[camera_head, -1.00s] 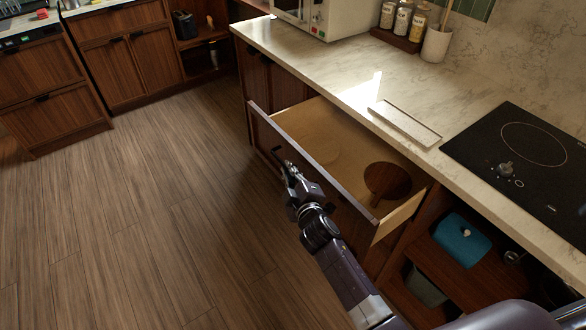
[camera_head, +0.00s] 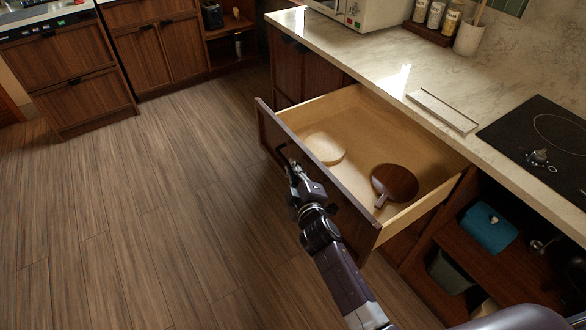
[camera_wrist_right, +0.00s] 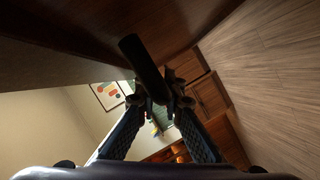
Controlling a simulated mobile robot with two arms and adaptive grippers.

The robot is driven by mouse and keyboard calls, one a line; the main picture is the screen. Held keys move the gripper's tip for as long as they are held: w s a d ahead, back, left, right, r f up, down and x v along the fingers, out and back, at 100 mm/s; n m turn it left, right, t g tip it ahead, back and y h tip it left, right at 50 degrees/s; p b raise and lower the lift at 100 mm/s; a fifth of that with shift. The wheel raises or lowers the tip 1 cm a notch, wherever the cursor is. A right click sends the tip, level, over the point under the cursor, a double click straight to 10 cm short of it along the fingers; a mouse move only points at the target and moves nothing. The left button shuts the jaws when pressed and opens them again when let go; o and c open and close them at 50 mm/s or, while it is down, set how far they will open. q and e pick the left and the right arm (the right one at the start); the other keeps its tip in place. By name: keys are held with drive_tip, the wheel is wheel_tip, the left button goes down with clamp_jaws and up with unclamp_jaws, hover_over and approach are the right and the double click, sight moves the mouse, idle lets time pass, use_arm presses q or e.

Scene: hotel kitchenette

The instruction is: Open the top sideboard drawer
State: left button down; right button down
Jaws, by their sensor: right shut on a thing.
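The top sideboard drawer (camera_head: 340,207) stands pulled well out from under the marble counter. Its dark wooden front faces the floor side, and its pale inside is in view. My right gripper (camera_head: 291,166) is at the drawer front's outer face. In the right wrist view, its two fingers (camera_wrist_right: 160,100) are shut on the dark bar handle (camera_wrist_right: 142,66). In the drawer lie a round pale wooden board (camera_head: 325,148) and a dark round board with a short handle (camera_head: 394,183). My left gripper is in neither view.
Below the drawer, an open shelf (camera_head: 480,250) holds a blue box (camera_head: 489,228). On the counter are a shallow tray (camera_head: 443,111), a black hob (camera_head: 545,145) and a microwave (camera_head: 357,10). The wooden floor (camera_head: 140,220) left of the drawer is clear.

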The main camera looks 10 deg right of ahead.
drive_tip(key=c, duration=2.3)
unclamp_jaws()
drive_tip(key=shift+d, duration=0.1)
drive_tip(key=v, duration=1.2)
drive_tip(key=s+f+m+g, duration=0.2)
drive_tip(key=s+f+g, duration=0.35)
drive_tip(key=f, duration=1.05)
drive_tip(key=s+f+m+g, duration=0.15)
drive_tip(key=s+f, duration=0.65)
drive_tip(key=f, duration=0.8)
drive_tip(key=s+d+f+m+g, duration=0.2)
drive_tip(key=s+f, duration=0.4)
drive_tip(key=s, duration=0.4)
drive_tip(key=s+d+f+m+g, duration=0.2)
drive_tip(key=s+f, duration=0.4)
drive_tip(key=s, duration=0.5)
drive_tip(key=s+d+f+m+g, duration=0.2)
drive_tip(key=s+d+f, duration=0.3)
drive_tip(key=s, duration=0.6)
drive_tip(key=shift+d+f+g, duration=0.4)
drive_tip(key=shift+f+g, duration=0.4)
